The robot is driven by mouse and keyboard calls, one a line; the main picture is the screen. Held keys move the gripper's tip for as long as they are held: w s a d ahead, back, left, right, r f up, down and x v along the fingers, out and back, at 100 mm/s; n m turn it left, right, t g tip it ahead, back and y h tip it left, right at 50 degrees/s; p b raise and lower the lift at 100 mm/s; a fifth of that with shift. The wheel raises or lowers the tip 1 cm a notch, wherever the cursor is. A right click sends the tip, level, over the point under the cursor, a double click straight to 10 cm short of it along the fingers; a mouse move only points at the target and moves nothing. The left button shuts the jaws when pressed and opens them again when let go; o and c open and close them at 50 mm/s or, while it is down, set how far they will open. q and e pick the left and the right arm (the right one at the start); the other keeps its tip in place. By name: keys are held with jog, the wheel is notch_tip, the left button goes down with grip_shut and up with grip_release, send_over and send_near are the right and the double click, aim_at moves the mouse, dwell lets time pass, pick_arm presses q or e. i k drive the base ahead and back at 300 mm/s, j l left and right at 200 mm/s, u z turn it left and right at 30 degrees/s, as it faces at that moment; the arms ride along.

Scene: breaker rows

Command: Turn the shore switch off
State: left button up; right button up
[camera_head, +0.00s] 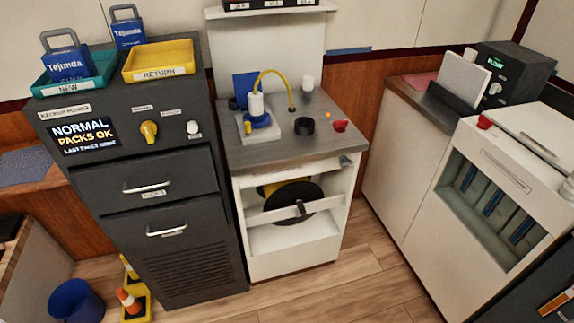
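No switch with a readable shore label shows. A dark panel (275,4) with small white and red labels is at the top, cut off by the frame edge; its switches cannot be made out. The dark backup power cabinet (190,210) at left has a lit display (84,135) reading NORMAL, PACKS OK. Beside the display are a yellow knob (149,130) and a white knob (193,128), with labels too small to read. Neither of my grippers is in view.
A white cart (252,250) with a yellow cable on top stands mid-frame. A white counter (395,170) and slotted unit (455,245) stand right. Wood floor (350,270) is clear between.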

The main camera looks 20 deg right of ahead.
aim_at(339, 127)
jog(key=i+l+u, duration=0.1)
jog(key=l, duration=0.25)
jog(key=i+l, duration=0.2)
jog(key=l, duration=0.2)
jog(key=i+l+u, duration=0.15)
jog(key=l, duration=0.2)
